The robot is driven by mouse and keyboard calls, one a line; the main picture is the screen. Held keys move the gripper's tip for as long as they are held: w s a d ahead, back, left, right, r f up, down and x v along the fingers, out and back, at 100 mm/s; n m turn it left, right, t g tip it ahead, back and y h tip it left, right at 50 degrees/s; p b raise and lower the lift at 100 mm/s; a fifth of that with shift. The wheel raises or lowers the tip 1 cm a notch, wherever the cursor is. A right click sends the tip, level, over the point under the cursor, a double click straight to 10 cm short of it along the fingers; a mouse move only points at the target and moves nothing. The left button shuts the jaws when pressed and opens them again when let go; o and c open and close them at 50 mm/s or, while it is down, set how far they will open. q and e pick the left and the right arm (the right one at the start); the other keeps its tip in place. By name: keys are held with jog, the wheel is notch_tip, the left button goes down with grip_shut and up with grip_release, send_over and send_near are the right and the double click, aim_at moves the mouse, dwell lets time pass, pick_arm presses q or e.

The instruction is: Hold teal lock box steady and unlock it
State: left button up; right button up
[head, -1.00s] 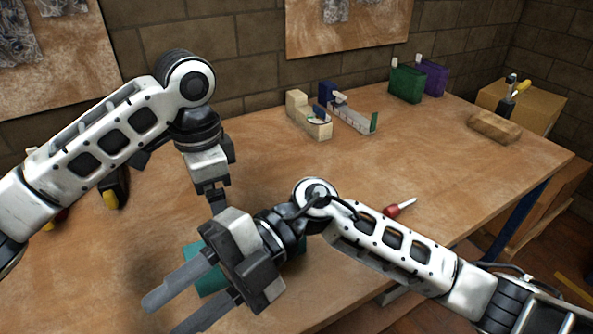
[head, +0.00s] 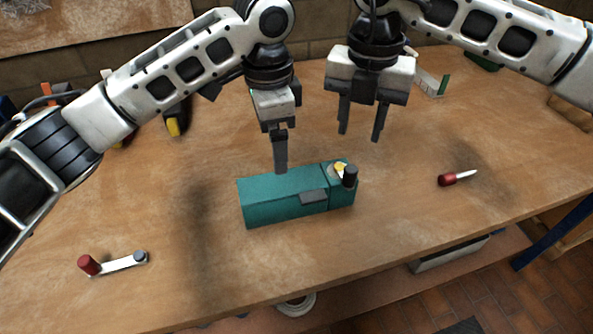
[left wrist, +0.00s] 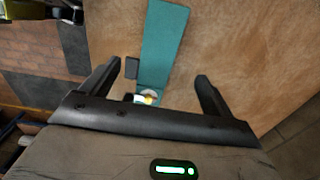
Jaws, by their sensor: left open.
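The teal lock box (head: 272,203) lies on the wooden table. It has a grey latch (head: 313,196) on its front, and a black knob (head: 350,177) and a small yellow-and-white part (head: 340,167) at its right end. My left gripper (head: 280,166) points down at the box's back edge; its fingers line up in the head view. In the left wrist view its fingers (left wrist: 157,82) are spread, with the teal box (left wrist: 163,45) showing between and beyond them; I cannot tell whether they touch it. My right gripper (head: 360,135) is open and empty, behind and above the box's right end.
A red-handled tool (head: 447,180) with a pale tip lies to the right of the box. A metal bar with a red knob (head: 88,264) lies at the front left. The tabletop between these and the box is clear. The table's front edge runs below the box.

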aim_at(276, 185)
pick_arm(q)
notch_tip(276, 185, down, 15)
jog(key=shift+f, duration=0.15)
dwell(0.4)
jog(key=c, duration=1.3)
pick_arm(e)
jog(key=shift+o, duration=0.8)
notch_tip(276, 185, down, 11)
jog(key=n, duration=0.2)
jog(key=shift+n, duration=0.4)
grip_shut()
